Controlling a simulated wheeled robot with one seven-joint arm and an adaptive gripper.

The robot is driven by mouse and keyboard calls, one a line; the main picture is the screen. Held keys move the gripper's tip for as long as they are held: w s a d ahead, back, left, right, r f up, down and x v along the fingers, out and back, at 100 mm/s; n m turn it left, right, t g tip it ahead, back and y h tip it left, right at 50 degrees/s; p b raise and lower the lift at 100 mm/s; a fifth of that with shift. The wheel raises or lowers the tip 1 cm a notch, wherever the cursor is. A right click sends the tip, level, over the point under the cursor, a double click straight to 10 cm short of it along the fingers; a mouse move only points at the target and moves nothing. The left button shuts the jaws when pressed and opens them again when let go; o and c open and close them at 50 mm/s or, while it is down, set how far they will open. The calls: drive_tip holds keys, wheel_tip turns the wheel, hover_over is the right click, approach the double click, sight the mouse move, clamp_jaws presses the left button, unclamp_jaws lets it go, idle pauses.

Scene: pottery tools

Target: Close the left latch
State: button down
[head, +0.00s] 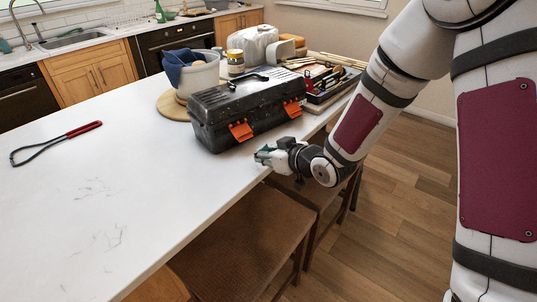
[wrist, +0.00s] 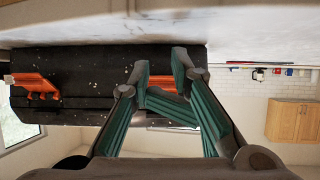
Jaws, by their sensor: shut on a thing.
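A black toolbox (head: 246,104) with a speckled lid sits on the white counter near its front edge. Its left latch (head: 240,131) is orange and sticks outward from the front face. The right latch (head: 293,108), also orange, sticks out too; it shows at the left in the upside-down wrist view (wrist: 36,84). My gripper (head: 260,156) is low in front of the toolbox, by the left latch. In the wrist view, the green-padded fingers of my gripper (wrist: 161,70) are shut on the left latch (wrist: 172,80) and partly hide it. The exact contact is hard to see.
A pot with a blue cloth (head: 191,70) stands on a round board behind the toolbox. A tool tray (head: 327,84) lies to its right. A red-handled wire tool (head: 56,142) lies far left. Stools (head: 245,235) stand below the counter (head: 140,190), whose left part is mostly clear.

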sight(246, 138)
drive_tip(key=shift+b+x, duration=1.05)
drive_tip(key=shift+x, duration=1.15)
drive_tip(key=shift+w+a+b, duration=0.55)
drive_tip(key=shift+w+a, duration=0.9)
drive_tip(key=shift+w, duration=0.1)
drive_tip(key=shift+w+r, duration=0.1)
drive_tip(key=shift+r, duration=0.05)
drive_tip(key=shift+r+p, duration=0.7)
drive_tip(key=shift+r, duration=0.2)
drive_tip(key=shift+s+d+r+p, duration=0.45)
drive_tip(key=shift+s+r+p, duration=0.1)
drive_tip(key=shift+r+p, duration=0.15)
drive_tip(key=shift+s+d+r+p, duration=0.4)
drive_tip(key=shift+s+r+p, duration=0.15)
drive_tip(key=shift+p, duration=0.15)
drive_tip(key=shift+w+a+r+p, duration=0.2)
drive_tip(key=shift+w+r+p, duration=0.1)
drive_tip(key=shift+r, duration=0.6)
drive_tip(key=shift+w+a+r+p, duration=0.2)
drive_tip(key=shift+r+p, duration=0.15)
drive_tip(key=shift+r, duration=0.55)
drive_tip(key=shift+w+a+r+p, duration=0.2)
drive_tip(key=shift+w+r+p, duration=0.1)
drive_tip(key=shift+r, duration=0.55)
drive_tip(key=shift+w+a, duration=0.15)
